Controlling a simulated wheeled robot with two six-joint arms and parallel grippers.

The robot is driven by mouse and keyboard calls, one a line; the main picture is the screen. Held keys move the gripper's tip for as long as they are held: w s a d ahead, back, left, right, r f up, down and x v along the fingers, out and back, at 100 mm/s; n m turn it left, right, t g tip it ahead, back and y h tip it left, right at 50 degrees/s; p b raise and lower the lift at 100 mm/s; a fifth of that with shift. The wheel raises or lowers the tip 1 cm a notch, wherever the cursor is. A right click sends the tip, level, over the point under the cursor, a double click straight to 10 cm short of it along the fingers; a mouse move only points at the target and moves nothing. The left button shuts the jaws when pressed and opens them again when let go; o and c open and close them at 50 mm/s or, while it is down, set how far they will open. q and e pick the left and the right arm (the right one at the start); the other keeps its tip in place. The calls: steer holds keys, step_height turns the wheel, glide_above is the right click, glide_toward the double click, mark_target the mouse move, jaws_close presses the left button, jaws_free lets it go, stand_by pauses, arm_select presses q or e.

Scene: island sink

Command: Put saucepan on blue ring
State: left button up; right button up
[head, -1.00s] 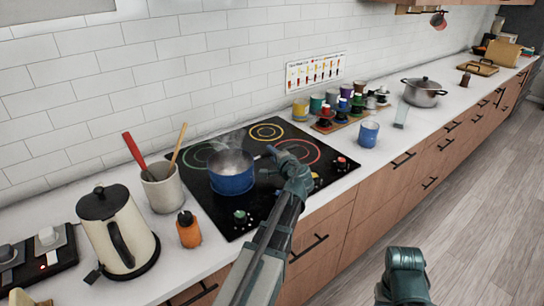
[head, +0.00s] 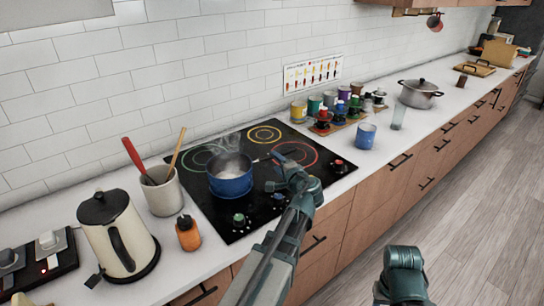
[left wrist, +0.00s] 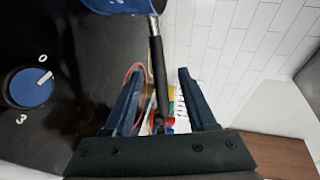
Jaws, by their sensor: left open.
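The blue saucepan (head: 231,183) with pale, steaming contents sits upright on the left part of the black hob (head: 226,222). Its dark handle points right, toward my left gripper (head: 276,172). In the left wrist view, the black handle (left wrist: 158,72) lies between the open fingers of my left gripper (left wrist: 157,82); I cannot tell whether they touch it. The pan's blue side (left wrist: 122,5) shows at the top. Green, yellow and red rings show on the hob. I see no blue ring; the saucepan and my left arm hide parts of the hob. My right gripper's fingers are out of view.
A utensil crock (head: 163,192), an orange bottle (head: 188,234) and a kettle (head: 118,235) stand left of the hob. A blue mug (head: 365,136), a glass (head: 398,117) and a lidded pot (head: 420,94) stand right. A blue knob (left wrist: 30,87) is near my left gripper.

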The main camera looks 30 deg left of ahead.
arm_select(q)
steer(key=p+v, duration=0.1)
steer(key=v, duration=0.4)
steer(key=shift+s+d, duration=0.1)
steer(key=shift+d, duration=0.05)
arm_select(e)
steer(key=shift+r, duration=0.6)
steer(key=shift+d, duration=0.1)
